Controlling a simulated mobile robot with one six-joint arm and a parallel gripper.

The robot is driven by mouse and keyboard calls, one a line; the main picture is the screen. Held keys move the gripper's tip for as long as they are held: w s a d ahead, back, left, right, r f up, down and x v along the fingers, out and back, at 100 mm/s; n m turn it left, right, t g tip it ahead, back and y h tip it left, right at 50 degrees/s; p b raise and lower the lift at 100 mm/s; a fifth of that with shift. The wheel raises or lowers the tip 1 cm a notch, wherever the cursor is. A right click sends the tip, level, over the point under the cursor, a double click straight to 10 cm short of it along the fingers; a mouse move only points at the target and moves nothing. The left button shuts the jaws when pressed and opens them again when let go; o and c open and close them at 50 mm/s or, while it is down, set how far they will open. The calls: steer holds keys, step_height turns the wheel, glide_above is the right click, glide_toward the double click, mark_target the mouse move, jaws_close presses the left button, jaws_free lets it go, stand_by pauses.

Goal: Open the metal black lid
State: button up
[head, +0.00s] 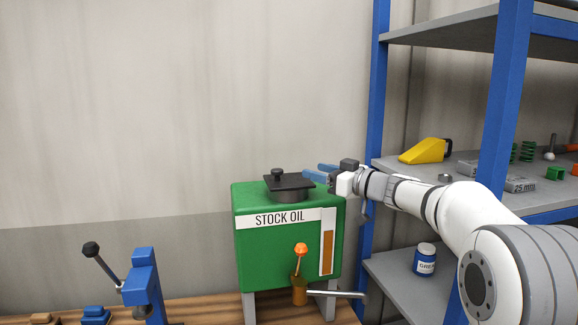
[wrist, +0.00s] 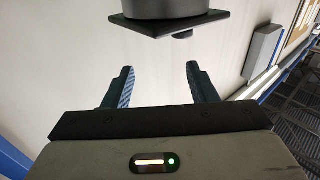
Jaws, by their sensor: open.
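The black metal lid (head: 292,183) is a flat square plate with a small knob. It lies level on a short dark round neck (head: 292,196) on top of the green STOCK OIL tank (head: 285,250). My gripper (head: 318,172) is just right of the lid, about at its height, with its blue fingers pointing left toward it. In the wrist view the lid (wrist: 160,24) is beyond the fingertips and appears upside down. The two fingers (wrist: 160,82) are apart there, with nothing between them. I see no contact with the lid.
A blue-framed shelf (head: 378,130) stands right of the tank, holding a yellow part (head: 424,151), springs and a GREASE jar (head: 425,261). An orange-knobbed lever (head: 300,251) is at the tank's front. A blue hand press (head: 145,285) stands left on the wooden bench. The space above the lid is clear.

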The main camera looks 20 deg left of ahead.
mark_target(285, 181)
steer(key=a, duration=0.3)
steer(key=a+n+g+p, duration=0.1)
steer(key=a, duration=0.2)
steer(key=a+g+p, duration=0.1)
steer(key=a, duration=0.2)
steer(key=shift+w+a+f, duration=0.3)
steer(key=shift+w+f, duration=0.05)
steer(key=shift+f, duration=0.05)
steer(key=shift+c, duration=0.2)
